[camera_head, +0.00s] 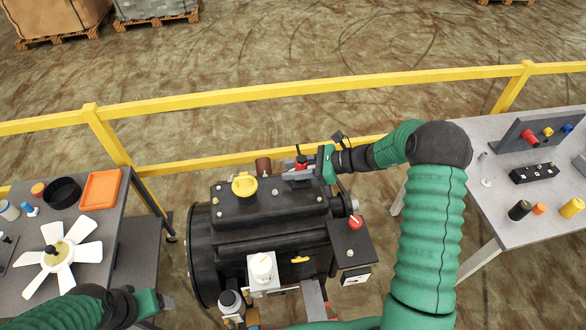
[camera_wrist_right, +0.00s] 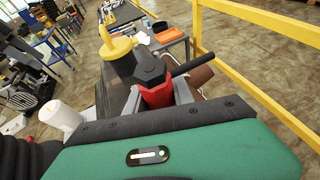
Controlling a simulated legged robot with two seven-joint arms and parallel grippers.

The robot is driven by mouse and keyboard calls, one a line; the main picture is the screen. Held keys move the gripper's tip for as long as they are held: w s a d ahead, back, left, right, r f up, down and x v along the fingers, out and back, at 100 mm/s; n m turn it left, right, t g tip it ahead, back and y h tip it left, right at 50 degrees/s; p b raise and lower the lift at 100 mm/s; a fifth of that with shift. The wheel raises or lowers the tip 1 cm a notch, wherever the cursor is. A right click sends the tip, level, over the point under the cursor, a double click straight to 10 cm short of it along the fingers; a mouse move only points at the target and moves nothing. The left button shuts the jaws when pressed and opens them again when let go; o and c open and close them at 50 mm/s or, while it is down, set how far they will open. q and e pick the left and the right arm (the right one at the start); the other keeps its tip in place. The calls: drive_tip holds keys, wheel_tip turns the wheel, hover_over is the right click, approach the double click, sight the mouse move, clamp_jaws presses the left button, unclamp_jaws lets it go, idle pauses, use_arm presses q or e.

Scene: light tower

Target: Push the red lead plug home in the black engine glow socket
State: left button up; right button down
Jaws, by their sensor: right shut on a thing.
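The red lead plug (camera_head: 301,162) is between the jaws of my right gripper (camera_head: 298,174), at the far right top of the black engine (camera_head: 270,209). In the right wrist view my right gripper (camera_wrist_right: 160,97) is shut on the red plug (camera_wrist_right: 157,96). A black hexagonal part (camera_wrist_right: 149,67) with a dark rod or lead (camera_wrist_right: 195,65) lies right against the red plug there. The black glow socket cannot be told apart; the gripper and plug hide that spot. My left gripper (camera_head: 160,302) is low at the left, away from the engine; its jaws are unclear.
A yellow cap (camera_head: 244,184) and a brown cylinder (camera_head: 263,166) are close left of the right gripper. A yellow rail (camera_head: 230,97) runs behind the engine. The left table holds a white fan (camera_head: 70,256) and orange tray (camera_head: 100,190). The right table (camera_head: 480,215) holds plugs and sockets.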

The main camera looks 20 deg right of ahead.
drive_tip(key=shift+s+f, duration=0.2)
drive_tip(key=shift+f, duration=0.15)
drive_tip(key=shift+w+r+p, duration=0.25)
drive_tip(key=shift+r+p, duration=0.5)
drive_tip(key=shift+r, duration=0.1)
drive_tip(key=shift+s+r, duration=0.1)
drive_tip(key=shift+r, duration=0.35)
drive_tip(key=shift+a, duration=0.1)
drive_tip(key=shift+p, duration=0.3)
drive_tip(key=shift+f, duration=0.1)
